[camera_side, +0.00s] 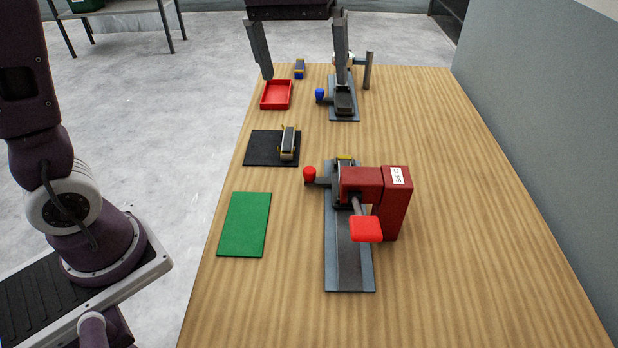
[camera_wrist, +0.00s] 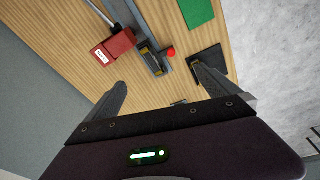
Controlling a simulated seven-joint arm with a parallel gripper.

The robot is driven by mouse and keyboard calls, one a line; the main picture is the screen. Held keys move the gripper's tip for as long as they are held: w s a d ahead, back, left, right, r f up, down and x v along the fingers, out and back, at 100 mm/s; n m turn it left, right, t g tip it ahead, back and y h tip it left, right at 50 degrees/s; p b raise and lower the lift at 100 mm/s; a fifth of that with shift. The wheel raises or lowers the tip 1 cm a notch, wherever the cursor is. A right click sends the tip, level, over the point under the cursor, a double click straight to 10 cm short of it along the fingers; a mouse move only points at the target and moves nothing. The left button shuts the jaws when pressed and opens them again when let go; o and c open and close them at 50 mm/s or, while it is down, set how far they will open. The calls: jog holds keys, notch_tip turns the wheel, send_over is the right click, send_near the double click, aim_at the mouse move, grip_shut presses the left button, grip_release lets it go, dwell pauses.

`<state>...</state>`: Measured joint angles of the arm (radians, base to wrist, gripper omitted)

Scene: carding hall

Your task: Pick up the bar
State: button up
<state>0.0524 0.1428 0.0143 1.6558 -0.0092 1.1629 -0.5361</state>
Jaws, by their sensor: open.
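The likely bar is a short dark-topped piece with pale, brassy sides (camera_side: 288,143), lying on the black mat (camera_side: 258,148) at the table's left side. I cannot tell for sure that this is the bar the task names. My gripper (camera_side: 304,80) is open and empty, its fingers pointing down over the far end of the table, beyond the black mat and well apart from that piece. In the wrist view my gripper (camera_wrist: 160,84) has both fingers spread. The black mat (camera_wrist: 207,58) is partly hidden there behind the right finger.
A grey rail (camera_side: 349,265) carries a red CLIPS unit (camera_side: 393,205) with a red paddle (camera_side: 366,229) and red knob (camera_side: 309,174). A blue-knobbed fixture (camera_side: 343,103) and red tray (camera_side: 276,95) stand farther back. A green mat (camera_side: 244,224) lies front left. The table's right side is clear.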

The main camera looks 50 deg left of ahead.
jog(key=s+a+r+m+t, duration=0.1)
jog(key=s+m+t, duration=0.1)
jog(key=s, duration=1)
jog(key=shift+r+m, duration=0.25)
jog(key=shift+m, duration=0.25)
jog(key=s+f+m, duration=0.1)
jog(key=s, duration=0.2)
jog(key=s+f+t, duration=0.1)
jog(key=s, duration=0.1)
jog(key=s+f+m, duration=0.1)
jog(key=s+f, duration=0.1)
jog(key=s, duration=0.1)
jog(key=shift+s+a+m+t, duration=0.25)
jog(key=shift+s+m+t, duration=0.05)
jog(key=shift+c, duration=0.4)
jog(key=shift+s+f, duration=0.25)
jog(key=c, duration=1)
jog(key=shift+o, duration=0.2)
